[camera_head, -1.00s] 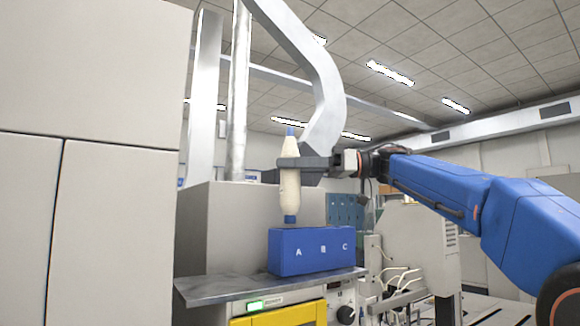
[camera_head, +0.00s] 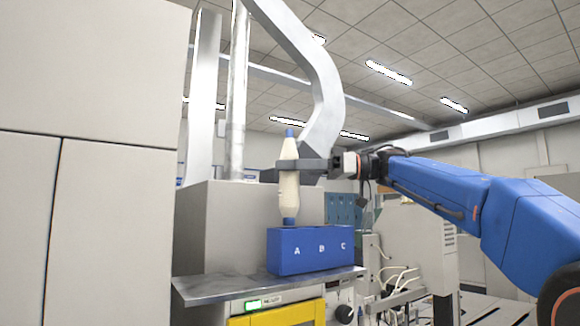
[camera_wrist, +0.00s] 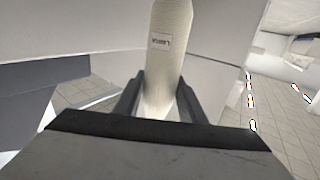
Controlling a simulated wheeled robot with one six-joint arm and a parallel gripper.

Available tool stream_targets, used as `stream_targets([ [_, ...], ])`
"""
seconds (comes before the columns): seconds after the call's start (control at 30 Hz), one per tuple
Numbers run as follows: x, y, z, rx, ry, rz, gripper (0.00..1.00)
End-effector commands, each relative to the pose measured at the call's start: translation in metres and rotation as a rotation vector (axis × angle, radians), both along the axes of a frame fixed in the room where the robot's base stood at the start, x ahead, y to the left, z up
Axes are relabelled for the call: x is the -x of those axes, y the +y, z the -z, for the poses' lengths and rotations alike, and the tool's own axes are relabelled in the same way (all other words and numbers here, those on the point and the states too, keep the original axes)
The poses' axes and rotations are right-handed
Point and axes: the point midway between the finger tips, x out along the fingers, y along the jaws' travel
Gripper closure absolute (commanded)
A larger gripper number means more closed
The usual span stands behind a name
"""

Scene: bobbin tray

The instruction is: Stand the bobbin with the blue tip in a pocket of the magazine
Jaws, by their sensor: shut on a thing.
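The cream bobbin (camera_head: 289,188) with a blue tip stands upright in my gripper (camera_head: 290,164). Its lower blue end is at the top edge of the blue magazine (camera_head: 310,259), above the letter A side. I cannot tell whether that end touches the magazine or is inside a pocket. The magazine is marked A, B and C on its front; its pocket openings are hidden from this low angle. In the wrist view the bobbin (camera_wrist: 170,60), with a small label, sits between the two dark fingers of my gripper (camera_wrist: 160,95).
The magazine stands on a grey metal shelf (camera_head: 215,288) above a yellow-fronted unit (camera_head: 275,317). A grey box-like housing (camera_head: 220,230) rises behind at left. A large pale cabinet (camera_head: 90,160) fills the left. A bent grey duct (camera_head: 322,90) hangs behind the bobbin.

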Motion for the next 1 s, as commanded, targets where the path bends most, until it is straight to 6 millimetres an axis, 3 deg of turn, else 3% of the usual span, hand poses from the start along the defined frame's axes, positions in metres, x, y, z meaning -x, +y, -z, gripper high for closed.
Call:
stream_targets([
  [1.0,0.000,0.000,0.025,0.000,0.001,0.000,0.88],
])
